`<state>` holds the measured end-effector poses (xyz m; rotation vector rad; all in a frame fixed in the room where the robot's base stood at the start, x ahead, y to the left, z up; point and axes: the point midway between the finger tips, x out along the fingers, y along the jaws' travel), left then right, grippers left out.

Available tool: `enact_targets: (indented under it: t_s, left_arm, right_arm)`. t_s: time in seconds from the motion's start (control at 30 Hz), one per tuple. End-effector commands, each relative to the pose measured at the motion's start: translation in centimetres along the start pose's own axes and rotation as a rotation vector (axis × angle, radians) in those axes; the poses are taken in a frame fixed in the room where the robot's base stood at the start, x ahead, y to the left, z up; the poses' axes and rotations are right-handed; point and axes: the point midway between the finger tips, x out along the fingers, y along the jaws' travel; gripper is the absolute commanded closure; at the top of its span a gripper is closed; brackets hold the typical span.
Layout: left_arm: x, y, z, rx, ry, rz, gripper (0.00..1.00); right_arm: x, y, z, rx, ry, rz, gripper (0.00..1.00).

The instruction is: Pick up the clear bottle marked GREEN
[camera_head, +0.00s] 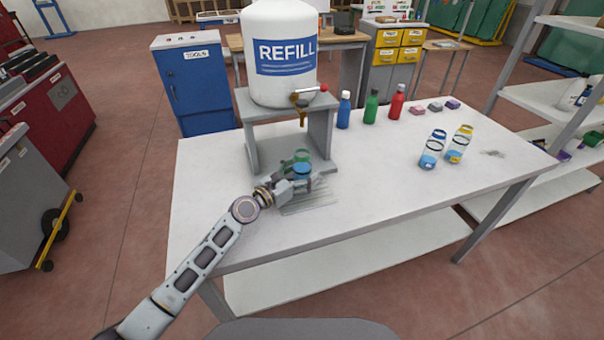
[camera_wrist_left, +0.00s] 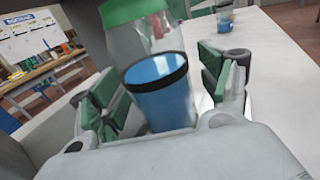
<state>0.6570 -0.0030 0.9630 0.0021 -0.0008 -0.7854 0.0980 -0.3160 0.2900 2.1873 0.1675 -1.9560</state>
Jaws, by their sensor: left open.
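A clear bottle with a green band at its top (camera_head: 301,156) and blue liquid in its lower part stands under the tap of the REFILL tank. It also shows in the left wrist view (camera_wrist_left: 158,88), where a dark ring runs around its middle. I cannot read its marking. My left gripper (camera_head: 299,180) reaches it from the front left. In the left wrist view the gripper (camera_wrist_left: 160,95) is open, with the bottle between its green-padded fingers. A gap shows on the bottle's left side. Two more clear bottles, one with a blue band (camera_head: 432,150) and one with yellow (camera_head: 459,146), stand farther right.
The white REFILL tank (camera_head: 281,85) sits on a grey stand (camera_head: 258,119), with its brass tap (camera_head: 303,115) above the bottle. Blue (camera_head: 344,111), green (camera_head: 371,107) and red (camera_head: 397,103) bottles stand at the table's back. The front right of the white table (camera_head: 375,190) is clear.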

Motion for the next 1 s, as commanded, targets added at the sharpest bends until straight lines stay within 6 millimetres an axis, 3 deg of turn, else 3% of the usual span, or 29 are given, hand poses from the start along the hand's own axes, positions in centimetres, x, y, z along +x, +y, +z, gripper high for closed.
enact_targets:
  t_s: [0.2, 0.7, 1.0]
  left_arm:
    - [-0.02, 0.02, 0.0, 0.0, 0.0, 0.0, 0.22]
    - [-0.02, 0.03, 0.1, 0.001, -0.001, 0.0, 0.85]
    - [-0.01, 0.03, 0.22, 0.0, -0.001, 0.0, 0.86]
  right_arm:
    - [0.0, 0.0, -0.09, 0.0, 0.001, 0.0, 1.0]
    - [0.0, 0.02, -0.14, 0.0, 0.002, 0.0, 1.0]
    - [-0.08, 0.02, -0.15, 0.0, 0.002, 0.0, 1.0]
